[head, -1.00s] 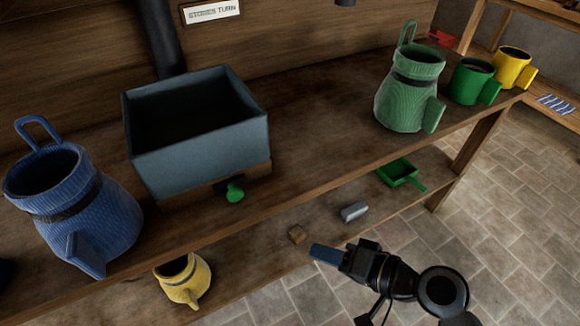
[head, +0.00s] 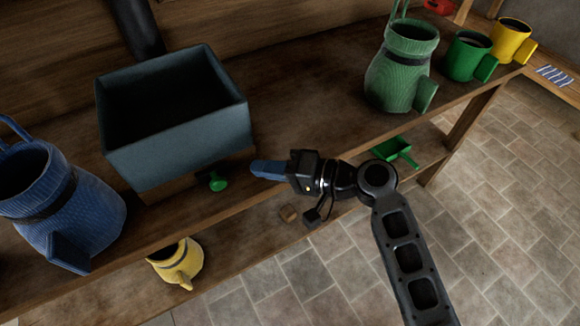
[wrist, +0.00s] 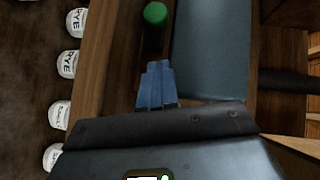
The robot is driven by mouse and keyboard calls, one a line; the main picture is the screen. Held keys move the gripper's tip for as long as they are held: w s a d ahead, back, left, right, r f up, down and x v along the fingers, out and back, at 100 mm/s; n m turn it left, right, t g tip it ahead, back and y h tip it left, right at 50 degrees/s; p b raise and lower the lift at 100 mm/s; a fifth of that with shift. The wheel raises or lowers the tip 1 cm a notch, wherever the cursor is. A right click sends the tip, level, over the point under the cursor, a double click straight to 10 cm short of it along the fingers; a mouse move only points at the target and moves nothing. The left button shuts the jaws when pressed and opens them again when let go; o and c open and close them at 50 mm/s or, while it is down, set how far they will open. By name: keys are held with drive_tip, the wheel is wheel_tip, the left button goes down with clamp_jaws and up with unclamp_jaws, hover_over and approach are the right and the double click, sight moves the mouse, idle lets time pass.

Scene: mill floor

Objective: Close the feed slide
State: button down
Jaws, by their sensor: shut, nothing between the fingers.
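The feed slide shows as a green knob (head: 217,181) standing out from the wooden base under the grey-blue hopper (head: 180,150). The knob also shows in the wrist view (wrist: 155,14), beyond my fingertips. My gripper (head: 256,169) is shut and empty, its blue fingers pointing left toward the knob. A visible gap lies between fingertips and knob, and they do not touch. In the wrist view my gripper (wrist: 157,70) sits beside the hopper's wall.
A blue jug (head: 65,205) stands left of the hopper. A green jug (head: 400,70), green mug (head: 466,57) and yellow mug (head: 510,40) stand at the right.

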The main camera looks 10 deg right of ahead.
sight(217, 204)
drive_tip(key=shift+s+a+f+p, duration=0.1)
drive_tip(key=shift+a+f+p, duration=0.1)
drive_tip(key=shift+a, duration=0.6)
drive_tip(key=shift+s+a+f+p, duration=0.1)
drive_tip(key=shift+a+f, duration=0.15)
drive_tip(key=shift+a, duration=0.5)
drive_tip(key=shift+s+a+f+p, duration=0.1)
drive_tip(key=shift+a+f, duration=0.1)
drive_tip(key=shift+a, duration=0.6)
drive_tip(key=a, duration=0.2)
drive_tip(key=s+a, duration=0.1)
drive_tip(key=a, duration=0.3)
drive_tip(key=shift+s, duration=0.4)
drive_tip(key=shift+s+a, duration=0.1)
drive_tip(key=shift+a, duration=0.35)
drive_tip(key=shift+r, duration=0.1)
